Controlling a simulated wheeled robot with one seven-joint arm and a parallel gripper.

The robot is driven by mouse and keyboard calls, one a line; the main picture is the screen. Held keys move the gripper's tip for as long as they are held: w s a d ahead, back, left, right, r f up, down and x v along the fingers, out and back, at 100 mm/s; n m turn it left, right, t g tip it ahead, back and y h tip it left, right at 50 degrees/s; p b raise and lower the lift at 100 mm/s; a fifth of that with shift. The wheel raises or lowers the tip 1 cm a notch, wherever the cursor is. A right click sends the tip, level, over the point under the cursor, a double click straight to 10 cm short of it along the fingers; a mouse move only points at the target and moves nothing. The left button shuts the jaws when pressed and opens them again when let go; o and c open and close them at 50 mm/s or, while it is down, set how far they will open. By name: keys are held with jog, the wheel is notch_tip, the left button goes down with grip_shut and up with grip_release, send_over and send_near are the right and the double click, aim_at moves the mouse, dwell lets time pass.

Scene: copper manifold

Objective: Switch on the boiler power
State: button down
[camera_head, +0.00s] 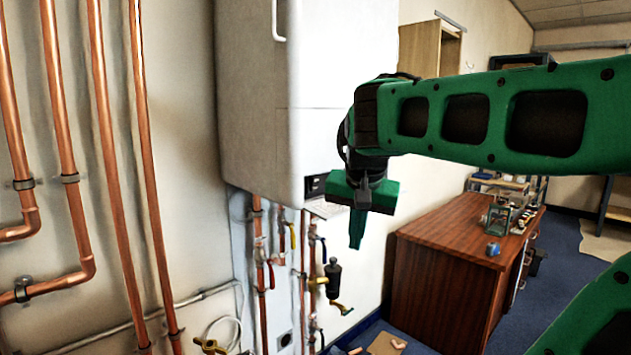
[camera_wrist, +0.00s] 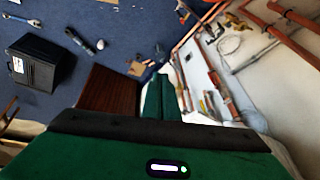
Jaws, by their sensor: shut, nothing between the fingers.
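The white boiler (camera_head: 345,75) hangs on the wall in the head view. A small dark control panel (camera_head: 316,185) shows at its lower edge, just left of my gripper. I cannot make out a separate power switch or its position. My gripper (camera_head: 356,243) points down in front of the boiler's lower right part, with its fingers together and empty. I cannot tell whether it touches the boiler. In the wrist view the green fingers (camera_wrist: 160,80) lie side by side.
Copper pipes (camera_head: 112,170) run down the left wall. Valves with coloured handles (camera_head: 292,235) and a black fitting (camera_head: 333,278) sit below the boiler. A wooden desk (camera_head: 440,285) stands to the right. A black box (camera_wrist: 38,62) and tools lie on the blue floor.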

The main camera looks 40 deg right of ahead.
aim_at(314, 183)
jog(key=w+r+m+t+h, duration=0.1)
jog(key=w+r, duration=0.3)
jog(key=r, duration=0.4)
jog(key=w+r+m+t, duration=0.2)
jog(key=w+r+m, duration=0.1)
jog(key=r, duration=0.5)
jog(key=shift+w+d+h, duration=0.3)
jog(key=shift+w+h, duration=0.05)
jog(key=shift+h, duration=0.05)
jog(key=shift+f, duration=0.1)
jog(key=x, duration=0.9)
jog(key=shift+w+f, duration=0.1)
jog(key=shift+f, duration=0.05)
jog(key=w, duration=0.3)
jog(key=shift+w, duration=0.6)
